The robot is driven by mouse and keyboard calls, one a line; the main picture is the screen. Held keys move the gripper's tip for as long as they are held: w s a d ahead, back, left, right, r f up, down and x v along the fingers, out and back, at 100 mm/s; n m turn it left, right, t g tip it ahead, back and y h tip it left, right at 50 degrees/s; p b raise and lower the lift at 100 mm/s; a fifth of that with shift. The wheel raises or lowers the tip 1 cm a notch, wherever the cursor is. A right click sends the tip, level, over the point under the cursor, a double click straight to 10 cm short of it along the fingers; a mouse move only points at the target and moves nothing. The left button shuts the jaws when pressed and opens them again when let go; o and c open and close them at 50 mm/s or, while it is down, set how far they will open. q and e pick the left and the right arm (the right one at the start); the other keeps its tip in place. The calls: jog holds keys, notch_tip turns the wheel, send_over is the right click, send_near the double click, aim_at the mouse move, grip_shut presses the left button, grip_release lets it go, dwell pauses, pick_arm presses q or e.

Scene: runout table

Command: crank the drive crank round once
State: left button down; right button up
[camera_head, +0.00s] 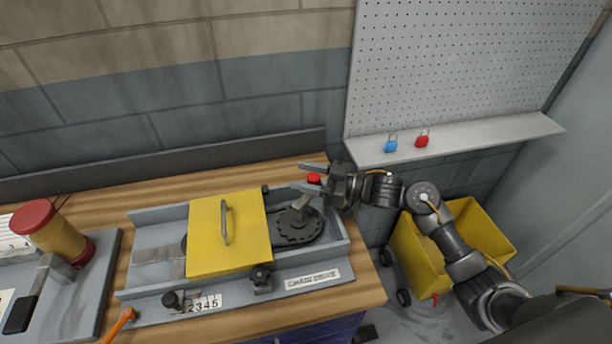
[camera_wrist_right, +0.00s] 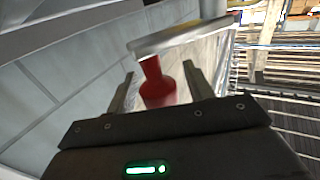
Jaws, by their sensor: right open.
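The drive crank is a grey arm (camera_head: 301,203) on the dark toothed sprocket (camera_head: 299,227) at the right end of the chain drive. Its red handle (camera_head: 314,178) stands at the crank's far end, toward the wall. My right gripper (camera_head: 308,177) is open and comes in from the right, one finger on each side of the handle. In the right wrist view the red handle (camera_wrist_right: 157,85) stands between the two open fingers (camera_wrist_right: 159,72). A gap shows on both sides of it. My left gripper is not in view.
A yellow cover (camera_head: 204,255) lies over the middle of the grey chain-drive tray (camera_head: 157,227). A shelf (camera_head: 470,140) with blue (camera_head: 390,145) and red (camera_head: 422,139) padlocks is at the right. A yellow wheeled bin (camera_head: 414,262) stands below my right arm.

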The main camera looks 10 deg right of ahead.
jog(key=shift+s+d+f, duration=0.1)
jog(key=shift+s+d, duration=0.05)
jog(key=shift+d, duration=0.25)
jog(key=b+v, duration=0.3)
jog(key=v, duration=0.7)
